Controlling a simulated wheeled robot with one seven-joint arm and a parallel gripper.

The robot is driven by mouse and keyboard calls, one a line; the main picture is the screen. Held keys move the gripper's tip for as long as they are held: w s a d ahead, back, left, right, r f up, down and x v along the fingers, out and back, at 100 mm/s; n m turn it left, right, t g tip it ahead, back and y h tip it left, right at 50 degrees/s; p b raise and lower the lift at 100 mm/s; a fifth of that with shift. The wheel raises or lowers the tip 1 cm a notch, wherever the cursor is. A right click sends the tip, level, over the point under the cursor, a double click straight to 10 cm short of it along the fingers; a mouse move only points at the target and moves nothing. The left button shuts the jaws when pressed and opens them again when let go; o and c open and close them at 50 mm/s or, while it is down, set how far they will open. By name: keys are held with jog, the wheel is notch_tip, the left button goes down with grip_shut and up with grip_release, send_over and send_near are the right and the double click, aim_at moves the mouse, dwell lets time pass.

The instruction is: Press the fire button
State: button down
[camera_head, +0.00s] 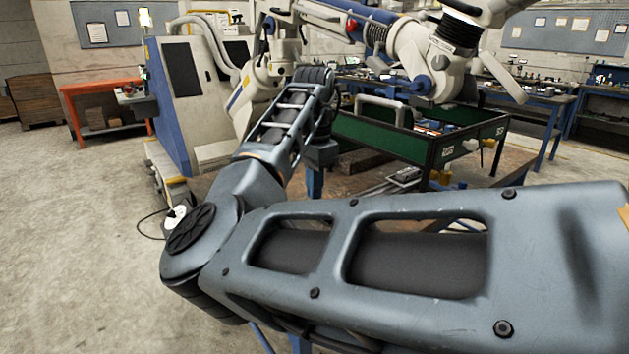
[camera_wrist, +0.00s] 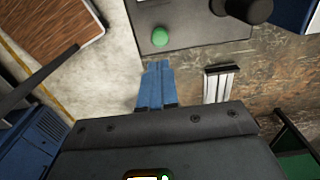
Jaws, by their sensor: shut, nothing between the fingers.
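In the wrist view, a round green button (camera_wrist: 160,37) sits on a dark grey panel (camera_wrist: 205,35). It is the only button I can make out there, and I cannot read any label on it. My gripper (camera_wrist: 158,66) shows two blue fingers pressed together, with nothing between them. Their tips lie just below the green button in the picture, with a small gap between. I cannot tell how high the tips are above the panel. In the head view my arm hides the panel and button.
A black knob (camera_wrist: 248,8) stands on the panel to the right of the button. A pale ribbed piece (camera_wrist: 221,86) lies on the worn surface right of my fingers. In the head view, a green-sided tray (camera_head: 372,133) and a large white robot arm (camera_head: 405,50) stand behind my arm.

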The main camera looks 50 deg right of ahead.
notch_tip(320, 180, down, 10)
jog(key=shift+r+p, duration=0.1)
jog(key=shift+p, duration=0.25)
jog(key=shift+s+f, duration=0.15)
jog(key=shift+f, duration=1.1)
jog(key=shift+r+p, duration=0.5)
jog(key=shift+r, duration=0.1)
notch_tip(320, 180, up, 14)
jog(key=p, duration=0.1)
jog(key=shift+w+p, duration=0.2)
jog(key=shift+p, duration=0.15)
jog(key=shift+f, duration=0.1)
